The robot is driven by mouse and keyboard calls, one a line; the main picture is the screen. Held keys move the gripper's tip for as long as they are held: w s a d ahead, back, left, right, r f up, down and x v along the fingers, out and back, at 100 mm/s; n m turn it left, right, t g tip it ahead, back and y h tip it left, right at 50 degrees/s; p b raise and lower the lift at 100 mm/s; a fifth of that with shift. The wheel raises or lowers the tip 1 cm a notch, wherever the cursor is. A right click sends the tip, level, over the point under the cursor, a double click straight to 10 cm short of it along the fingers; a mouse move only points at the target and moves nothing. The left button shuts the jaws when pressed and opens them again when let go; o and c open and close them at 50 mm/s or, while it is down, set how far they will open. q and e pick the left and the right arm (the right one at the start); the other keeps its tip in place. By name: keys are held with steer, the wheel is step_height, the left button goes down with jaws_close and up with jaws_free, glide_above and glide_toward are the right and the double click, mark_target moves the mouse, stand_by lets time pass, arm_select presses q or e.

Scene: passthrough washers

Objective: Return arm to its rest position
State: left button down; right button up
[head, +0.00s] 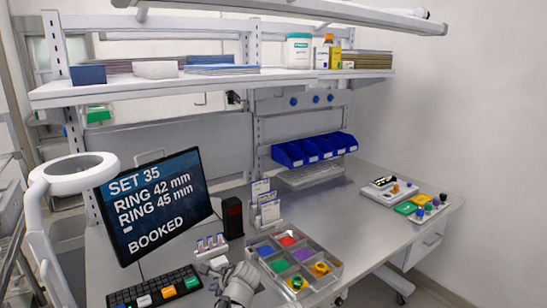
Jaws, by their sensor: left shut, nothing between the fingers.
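My left gripper (238,273) is at the bottom middle of the head view, low over the near edge of the bench. It is shut and empty, between the keyboard and the compartment tray (340,266). The tray holds coloured pieces, with orange and green ring-like parts in its near compartments. My right gripper is not in view.
A monitor (155,205) reads SET 35, RING 42 mm, RING 45 mm, BOOKED. A keyboard (158,290) lies in front. A black box (232,217) and a card holder (267,208) stand behind the gripper. Blue bins (315,149) sit at the back.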

arm_select(q)
steer(key=s+d+f+n+g+h, duration=0.1)
steer(key=s+d+n, duration=0.1)
steer(key=s, duration=0.2)
steer(key=s+d+f+n+g+h, duration=0.1)
steer(key=s+d+f+n, duration=0.1)
steer(key=s+n, duration=0.1)
steer(key=s+d+f+n+g, duration=0.1)
steer(key=s+d+n, duration=0.1)
steer(key=s, duration=0.3)
steer(key=shift+s+d+f+n+h, duration=0.3)
steer(key=shift+d+f+h, duration=0.1)
steer(key=shift+d, duration=0.1)
steer(key=s+d+f+n+g+h, duration=0.1)
steer(key=s+d+n+g+h, duration=0.1)
steer(key=s+d+n, duration=0.4)
steer(key=s+g, duration=0.1)
steer(key=s, duration=0.4)
steer(key=shift+s+f+g+h, duration=0.25)
steer(key=shift+f+g+h, duration=0.05)
steer(key=shift+f, duration=0.05)
